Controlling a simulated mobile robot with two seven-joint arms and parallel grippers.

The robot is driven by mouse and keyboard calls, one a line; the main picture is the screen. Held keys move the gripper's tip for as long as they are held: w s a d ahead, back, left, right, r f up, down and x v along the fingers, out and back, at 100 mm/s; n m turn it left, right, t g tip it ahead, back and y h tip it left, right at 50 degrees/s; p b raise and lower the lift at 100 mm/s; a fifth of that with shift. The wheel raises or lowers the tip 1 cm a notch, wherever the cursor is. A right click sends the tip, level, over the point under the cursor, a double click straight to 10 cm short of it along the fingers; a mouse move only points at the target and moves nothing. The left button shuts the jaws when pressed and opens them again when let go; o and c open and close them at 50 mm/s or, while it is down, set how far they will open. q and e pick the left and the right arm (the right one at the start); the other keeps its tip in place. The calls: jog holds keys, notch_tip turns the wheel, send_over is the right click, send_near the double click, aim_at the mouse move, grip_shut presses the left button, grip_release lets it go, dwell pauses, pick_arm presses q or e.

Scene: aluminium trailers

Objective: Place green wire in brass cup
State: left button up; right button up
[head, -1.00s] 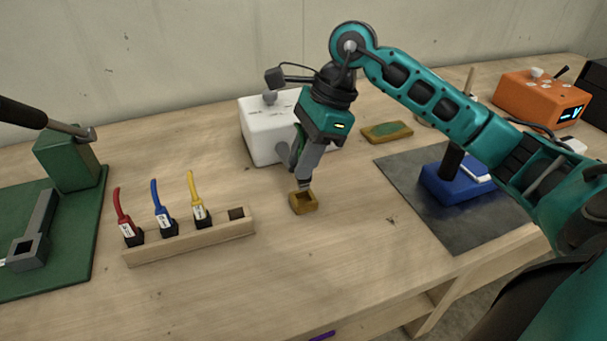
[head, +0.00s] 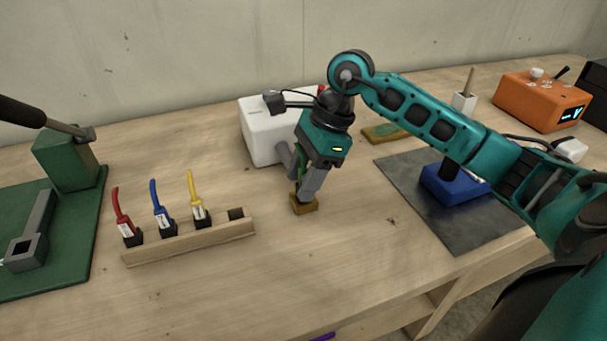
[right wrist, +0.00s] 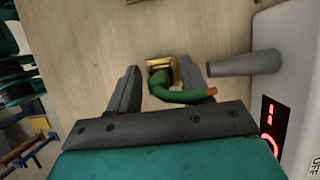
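The brass cup (head: 306,207) stands on the bench right of the wooden cable rack. In the right wrist view the cup (right wrist: 160,62) shows just beyond my fingertips. The green wire (right wrist: 186,96) is between my right fingers, its lower end at or in the cup and its bent upper part ending in an orange tip. How deep it sits is hidden. My right gripper (head: 302,192) is low over the cup, also in the right wrist view (right wrist: 157,78). Its fingers are apart with visible gaps beside the wire. My left gripper is not in view.
The wooden rack (head: 190,243) holds red, blue and yellow wires, with one bare slot. A white box (head: 262,135) with a grey spout (right wrist: 245,63) stands close to the right gripper.

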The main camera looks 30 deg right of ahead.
jog(key=shift+r, duration=0.15)
jog(key=shift+r, duration=0.2)
jog(key=v, duration=1.1)
jog(key=shift+d+r, duration=0.2)
jog(key=shift+r, duration=0.1)
